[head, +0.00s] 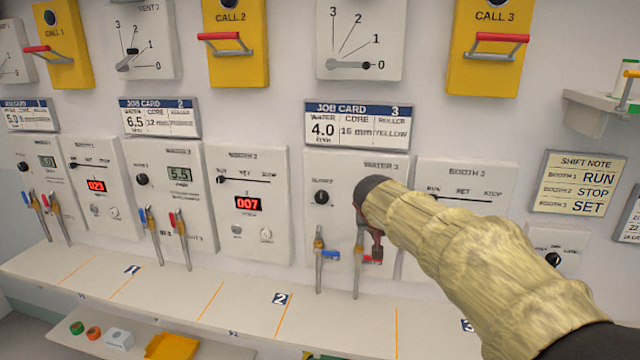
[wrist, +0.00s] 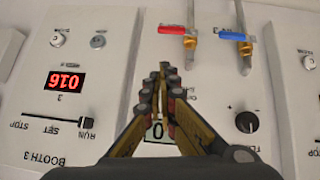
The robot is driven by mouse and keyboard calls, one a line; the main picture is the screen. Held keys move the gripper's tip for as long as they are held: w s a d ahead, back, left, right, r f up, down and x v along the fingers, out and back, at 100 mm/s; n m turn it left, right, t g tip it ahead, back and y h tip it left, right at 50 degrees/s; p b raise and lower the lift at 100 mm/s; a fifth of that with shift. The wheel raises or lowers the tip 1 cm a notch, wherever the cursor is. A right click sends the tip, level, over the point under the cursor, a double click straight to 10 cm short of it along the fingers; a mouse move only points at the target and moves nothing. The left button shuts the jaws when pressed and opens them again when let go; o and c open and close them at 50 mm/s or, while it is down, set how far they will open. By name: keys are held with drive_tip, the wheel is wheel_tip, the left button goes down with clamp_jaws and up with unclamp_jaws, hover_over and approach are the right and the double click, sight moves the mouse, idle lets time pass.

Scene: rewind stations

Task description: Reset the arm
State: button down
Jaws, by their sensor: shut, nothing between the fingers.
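My arm, in a tan sleeve, reaches in from the lower right in the head view to the booth 3 panels. My gripper (head: 374,245) shows only partly below the dark wrist end. In the wrist view my gripper (wrist: 163,72) is shut and empty, its fingertips in front of the water panel (wrist: 205,85), partly covering a small display (wrist: 156,131). I cannot tell whether it touches the panel. The wrist view is upside down; there the red-handled tap (wrist: 188,33) and blue-handled tap (wrist: 238,38) are beyond the fingertips, and a black knob (wrist: 247,122) is to the right.
The booth 3 panel (wrist: 30,95) has a red display (wrist: 65,81) reading 016 and a slider near RUN. Job card 3 (head: 358,125) reads 4.0, 16 mm, yellow. The shift note (head: 580,184) reads RUN, STOP, SET. A ledge (head: 180,295) runs below the panels.

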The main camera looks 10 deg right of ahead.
drive_tip(key=s+a+f+n+g+y, duration=0.1)
drive_tip(key=s+f+n+g, duration=0.15)
drive_tip(key=s+f, duration=0.6)
drive_tip(key=s+a+r+y, duration=0.1)
drive_tip(key=s+a+y, duration=0.1)
drive_tip(key=s, duration=2.9)
drive_tip(key=shift+s+a+y, duration=0.3)
drive_tip(key=shift+s+a, duration=0.1)
drive_tip(key=shift+a, duration=0.3)
